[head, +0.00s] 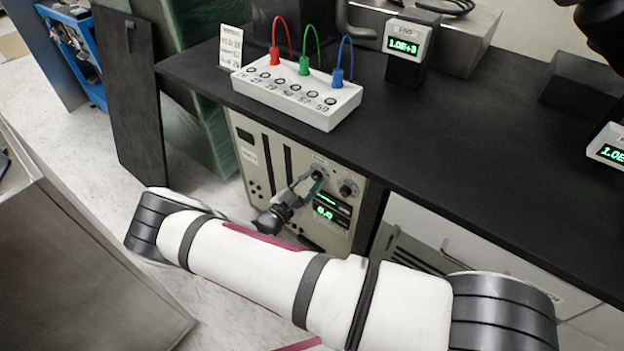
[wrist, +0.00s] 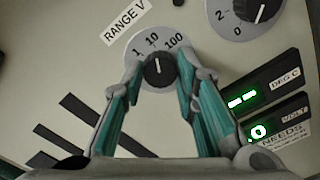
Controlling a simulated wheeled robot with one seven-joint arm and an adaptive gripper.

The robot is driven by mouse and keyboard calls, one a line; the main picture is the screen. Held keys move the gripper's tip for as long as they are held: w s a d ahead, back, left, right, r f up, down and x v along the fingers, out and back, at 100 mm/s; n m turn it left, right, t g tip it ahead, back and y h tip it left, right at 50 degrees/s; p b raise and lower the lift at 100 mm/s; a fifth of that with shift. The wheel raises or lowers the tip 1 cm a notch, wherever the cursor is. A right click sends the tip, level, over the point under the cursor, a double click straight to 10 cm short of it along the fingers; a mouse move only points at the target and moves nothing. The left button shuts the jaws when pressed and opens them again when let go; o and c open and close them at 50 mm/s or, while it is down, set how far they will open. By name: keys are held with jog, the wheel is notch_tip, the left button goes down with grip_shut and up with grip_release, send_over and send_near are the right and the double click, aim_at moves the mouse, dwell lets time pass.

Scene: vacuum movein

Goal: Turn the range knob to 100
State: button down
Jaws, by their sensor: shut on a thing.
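The range knob (wrist: 160,71) is a small black knob on a grey dial plate marked 1, 10 and 100, under the label RANGE V (wrist: 125,22). Its white line points up, close to the 10. My gripper (wrist: 158,84) has one teal-padded finger on each side of the knob and is shut on it. In the head view my gripper (head: 308,185) reaches the front panel of the beige instrument (head: 257,160) under the bench, at the left of its two knobs. The fingertips partly hide the knob there.
A second knob (wrist: 262,8) with a numbered dial is at upper right. Green displays, DEG C (wrist: 243,99) and VOLT (wrist: 257,133), lie below it. The black bench top (head: 430,140) overhangs the panel, carrying a white socket box (head: 335,108) with coloured leads.

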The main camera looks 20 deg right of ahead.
jog(key=m+p, duration=0.1)
jog(key=m, duration=0.3)
jog(key=shift+p, duration=0.35)
jog(key=shift+m+p, duration=0.65)
jog(key=shift+m, duration=1.15)
jog(key=shift+f+m, duration=0.1)
jog(key=shift+m, duration=0.2)
jog(key=c, duration=1.2)
grip_release()
jog(key=shift+c, duration=0.2)
jog(key=v, duration=1.2)
